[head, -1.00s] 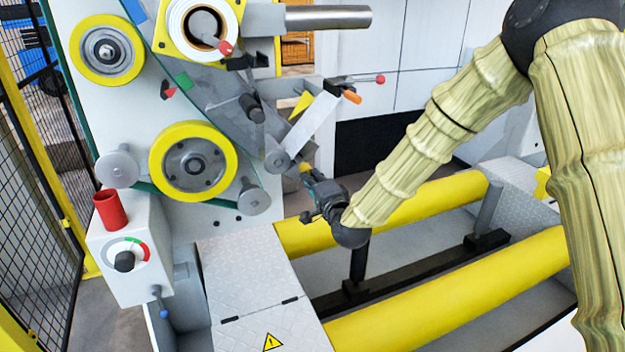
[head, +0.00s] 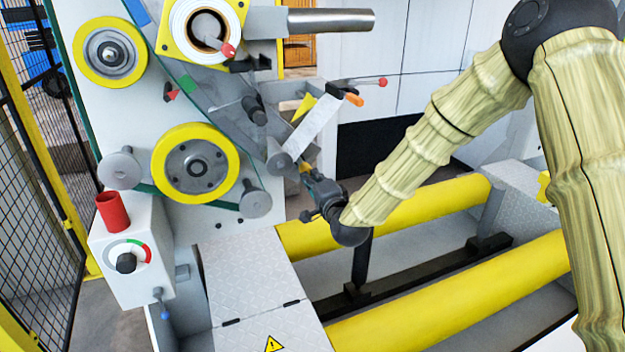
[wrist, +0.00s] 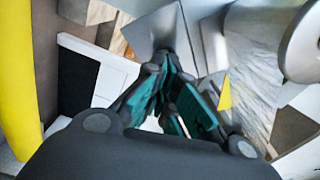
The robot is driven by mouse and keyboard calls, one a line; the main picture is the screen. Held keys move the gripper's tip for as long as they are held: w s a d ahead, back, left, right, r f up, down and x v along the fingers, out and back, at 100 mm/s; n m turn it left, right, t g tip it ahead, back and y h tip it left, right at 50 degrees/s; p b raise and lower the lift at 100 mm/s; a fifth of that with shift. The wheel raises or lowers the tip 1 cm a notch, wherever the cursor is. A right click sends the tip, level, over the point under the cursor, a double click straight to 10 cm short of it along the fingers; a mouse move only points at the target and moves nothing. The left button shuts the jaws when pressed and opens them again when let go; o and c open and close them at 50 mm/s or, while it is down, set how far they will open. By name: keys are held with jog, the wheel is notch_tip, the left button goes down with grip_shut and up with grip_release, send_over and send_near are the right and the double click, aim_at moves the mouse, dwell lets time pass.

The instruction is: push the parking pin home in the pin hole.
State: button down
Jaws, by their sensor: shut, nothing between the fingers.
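My gripper (head: 312,178) is in the middle of the head view, just below and right of the grey roller at the lower end of a pale slanted arm (head: 313,130). In the wrist view, my gripper (wrist: 165,62) has its dark-and-teal fingers drawn together at the tips, with nothing seen between them. A small yellow piece (head: 304,167) shows right at the fingertips in the head view; I cannot tell whether it is the parking pin or whether the fingers touch it. The pin hole cannot be made out; my gripper and the slanted arm may hide it.
A yellow-rimmed wheel (head: 195,163) and small grey rollers stand left of my gripper. A red-knobbed lever (head: 382,82) and an orange handle (head: 354,99) lie above it. Yellow rollers (head: 420,212) run below my arm. A control box (head: 130,262) stands at lower left.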

jog(key=shift+x, duration=1.65)
dwell(0.6)
jog(key=v, duration=1.5)
jog(key=shift+f, duration=0.1)
dwell(0.3)
jog(key=s+d+f+n+g+h+p, duration=0.1)
jog(key=s+d+f+n+g, duration=0.15)
jog(key=s+f, duration=0.45)
jog(key=s+d+f+n+g+h+p, duration=0.1)
jog(key=s+d+f+g, duration=0.15)
jog(key=f, duration=0.85)
jog(key=s+d+f+n+g+h+p, duration=0.1)
jog(key=s+d+f+n+g, duration=0.15)
jog(key=s+f, duration=0.45)
jog(key=s+d+f+n+g+h+p, duration=0.1)
jog(key=s+d+f+g, duration=0.2)
jog(key=s, duration=0.6)
jog(key=s+d+f+n+g+h+p, duration=0.1)
jog(key=s+d+f+n+g, duration=0.1)
jog(key=s+f, duration=0.4)
jog(key=s+d+f+n+g+h+p, duration=0.1)
jog(key=s+d+f+g, duration=0.3)
jog(key=s, duration=0.9)
jog(key=shift+d+n+h, duration=0.5)
jog(key=shift+d+n, duration=0.1)
jog(key=shift+d, duration=0.65)
jog(key=shift+f, duration=0.15)
